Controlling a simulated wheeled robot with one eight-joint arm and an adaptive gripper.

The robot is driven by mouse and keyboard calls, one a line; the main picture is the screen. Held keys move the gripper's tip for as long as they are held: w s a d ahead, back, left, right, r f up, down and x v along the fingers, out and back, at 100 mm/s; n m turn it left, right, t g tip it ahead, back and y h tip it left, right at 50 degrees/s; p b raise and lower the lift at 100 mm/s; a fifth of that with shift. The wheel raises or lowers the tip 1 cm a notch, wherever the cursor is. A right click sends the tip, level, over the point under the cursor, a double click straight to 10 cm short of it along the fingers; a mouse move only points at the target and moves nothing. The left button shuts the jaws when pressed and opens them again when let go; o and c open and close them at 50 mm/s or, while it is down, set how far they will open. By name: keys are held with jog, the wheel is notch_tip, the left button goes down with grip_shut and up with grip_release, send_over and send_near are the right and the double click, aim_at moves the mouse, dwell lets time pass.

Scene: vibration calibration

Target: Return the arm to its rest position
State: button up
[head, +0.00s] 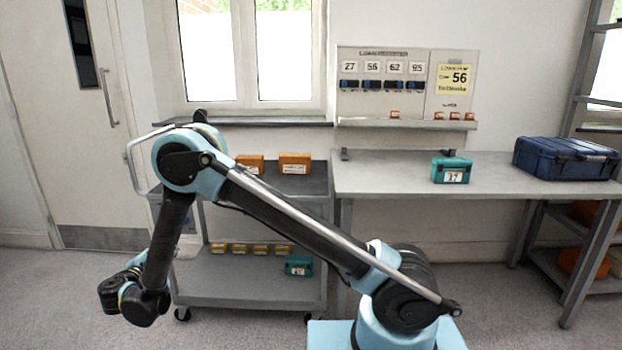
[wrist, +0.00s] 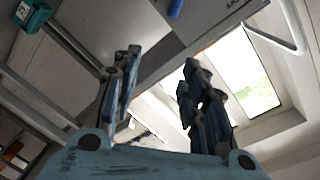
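My arm (head: 295,218) rises from its base at the lower right of the head view to a raised elbow at the left. From there the forearm hangs down to the wrist, in front of and left of the trolley. The gripper fingers cannot be made out in the head view. In the wrist view my gripper (wrist: 158,92) has its two dark fingers apart, with nothing between them. The fingers appear clear of any surface.
A grey trolley (head: 245,292) stands behind my arm, with orange boxes (head: 295,163) on top and yellow items and a teal box (head: 299,266) below. The workbench (head: 385,180) bears another teal box (head: 451,171) and a blue case (head: 565,158). Floor at left is clear.

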jog(key=w+d+r+n+g+h, duration=0.1)
jog(key=w+d+r+g+h, duration=0.1)
jog(key=w+d+r, duration=0.65)
jog(key=w+d+r+n+g+h, duration=0.1)
jog(key=w+d+r+n+g, duration=0.15)
jog(key=w+d, duration=0.6)
jog(key=d+r+n+g+h, duration=0.1)
jog(key=d+r+g, duration=0.15)
jog(key=d, duration=0.95)
jog(key=d+r+n+g, duration=0.15)
jog(key=d+r, duration=0.25)
jog(key=d, duration=0.9)
jog(key=s+d+n+g+y, duration=0.1)
jog(key=s+d+g, duration=0.1)
jog(key=s+d, duration=0.7)
jog(key=s+d+n+g, duration=0.25)
jog(key=s+d, duration=0.25)
jog(key=d, duration=0.8)
jog(key=s+d+f+n+g+y, duration=0.1)
jog(key=s+d+f+y, duration=0.1)
jog(key=s, duration=0.7)
jog(key=s+d+f+n+g+y, duration=0.1)
jog(key=s+f, duration=0.4)
jog(key=s, duration=0.5)
jog(key=shift+d+f+n+y, duration=0.2)
jog(key=shift+d+n+y, duration=0.15)
jog(key=shift+d+y, duration=0.6)
